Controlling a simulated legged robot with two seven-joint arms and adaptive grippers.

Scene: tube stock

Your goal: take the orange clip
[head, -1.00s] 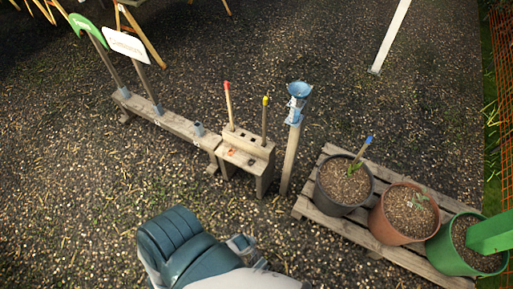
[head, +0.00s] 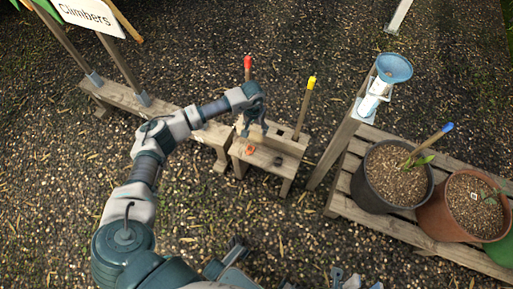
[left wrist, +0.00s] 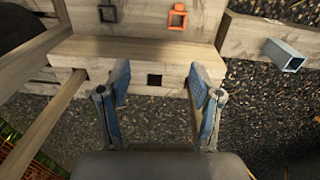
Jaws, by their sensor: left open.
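The orange clip (head: 250,149) is small and lies on the lower step of a wooden bench (head: 286,165). In the left wrist view the orange clip (left wrist: 177,18) shows as a square frame near the top, beside a similar dark clip (left wrist: 107,13). The dark clip also shows in the head view (head: 278,161). My left gripper (head: 253,131) is open and empty, over the upper step behind the clip. In the left wrist view its two fingers (left wrist: 158,82) are apart, with a square hole between them and the orange clip beyond their tips.
A red-tipped stake (head: 248,68) and a yellow-tipped stake (head: 304,107) stand in the bench, close to my left gripper. A post with a blue funnel (head: 394,67) stands to the right.

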